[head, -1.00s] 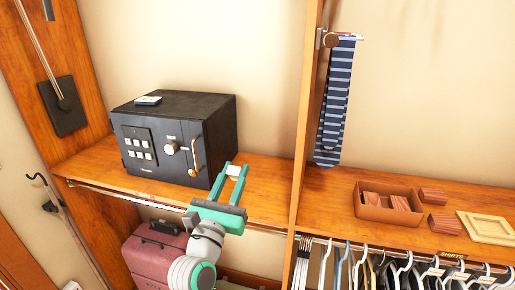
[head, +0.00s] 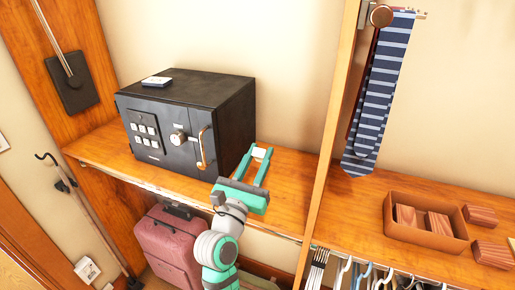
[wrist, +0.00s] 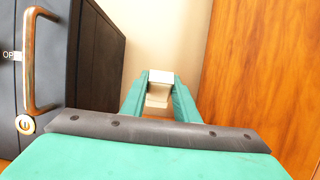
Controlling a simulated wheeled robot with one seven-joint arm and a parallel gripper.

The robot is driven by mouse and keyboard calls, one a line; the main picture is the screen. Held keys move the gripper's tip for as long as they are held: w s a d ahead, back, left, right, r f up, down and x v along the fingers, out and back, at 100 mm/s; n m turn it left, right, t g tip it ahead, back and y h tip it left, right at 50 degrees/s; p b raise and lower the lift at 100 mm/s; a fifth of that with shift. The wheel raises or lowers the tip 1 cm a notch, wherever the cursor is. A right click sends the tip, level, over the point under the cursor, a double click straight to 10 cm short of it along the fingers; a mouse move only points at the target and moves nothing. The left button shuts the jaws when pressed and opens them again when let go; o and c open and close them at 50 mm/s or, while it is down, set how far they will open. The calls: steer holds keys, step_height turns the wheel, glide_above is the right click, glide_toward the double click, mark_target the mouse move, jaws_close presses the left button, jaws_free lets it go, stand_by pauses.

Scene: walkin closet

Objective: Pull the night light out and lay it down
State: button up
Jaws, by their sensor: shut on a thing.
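My gripper (head: 259,156) is shut on a small white block, which looks like the night light (head: 259,153). Its green fingers reach over the wooden shelf, just right of the black safe, pointing toward the back wall. In the wrist view the white night light (wrist: 160,77) spans the space between the fingertips (wrist: 160,84), with a paler part below it. Whether it touches the wall or an outlet cannot be told.
The black safe (head: 185,120) stands close on the left, its handle facing out. An upright wooden divider (head: 330,150) rises on the right. The wooden shelf (head: 285,190) has bare room between them. A brown box (head: 425,235) sits beyond the divider, below hanging ties (head: 380,95).

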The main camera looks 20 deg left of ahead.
steer(key=shift+f, duration=3.1)
